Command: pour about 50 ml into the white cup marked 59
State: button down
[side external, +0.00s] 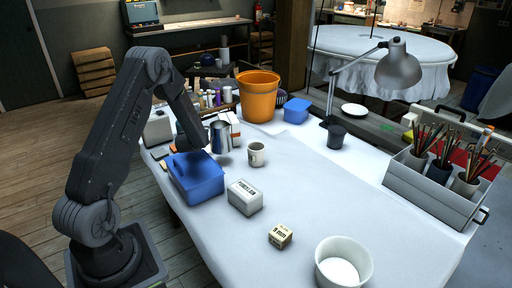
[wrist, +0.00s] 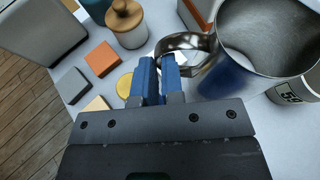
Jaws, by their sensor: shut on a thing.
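A metal pitcher (side external: 221,138) with a loop handle is near the back left of the white table. In the wrist view the pitcher (wrist: 232,75) is at the upper right, its grey inside partly visible; I cannot make out a liquid level. My gripper (wrist: 161,72) has its blue fingers shut on the pitcher's handle. In the side view the pitcher looks about upright; I cannot tell whether it touches the table. The white cup (side external: 256,157) stands upright just right of the pitcher. Its 59 mark shows in the wrist view (wrist: 291,97), where the pitcher partly hides it.
A blue box (side external: 196,181) and a white labelled block (side external: 244,197) stand in front. An orange bucket (side external: 258,97) and blue tub (side external: 297,110) are behind. A small box (side external: 280,236) and a white bowl (side external: 343,250) stand nearer. The table right of the cup is clear.

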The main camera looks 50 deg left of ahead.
aim_at(212, 135)
jog(key=shift+w+d+r, duration=0.1)
jog(key=shift+w+r, duration=0.05)
jog(key=w+d+m+y, duration=0.1)
jog(key=w+d+m+g+y, duration=0.1)
jog(key=w+m, duration=0.1)
jog(key=shift+d+m, duration=0.3)
jog(key=shift+d, duration=0.1)
jog(key=shift+w+d+r+m+g, duration=0.15)
jog(key=shift+w+d+m+g, duration=0.05)
jog(key=shift+w+m+g, duration=0.1)
jog(key=shift+w+d+r+m+g+y, duration=0.2)
jog(key=shift+w+d+r+m+y, duration=0.4)
jog(key=shift+r+m, duration=0.35)
jog(key=shift+w+d+r+m+g+y, duration=0.2)
jog(key=shift+w+d+r+m+y, duration=0.35)
jog(key=shift+r+m, duration=0.45)
jog(key=shift+w+d+r+m+g+y, duration=0.2)
jog(key=shift+w+d+r+m+y, duration=0.4)
jog(key=shift+r, duration=0.6)
jog(key=shift+w+d+r+m, duration=0.15)
jog(key=shift+w+r+m, duration=0.1)
jog(key=shift+w, duration=0.1)
jog(key=shift+w+d+r+m, duration=0.25)
jog(key=shift+m, duration=0.15)
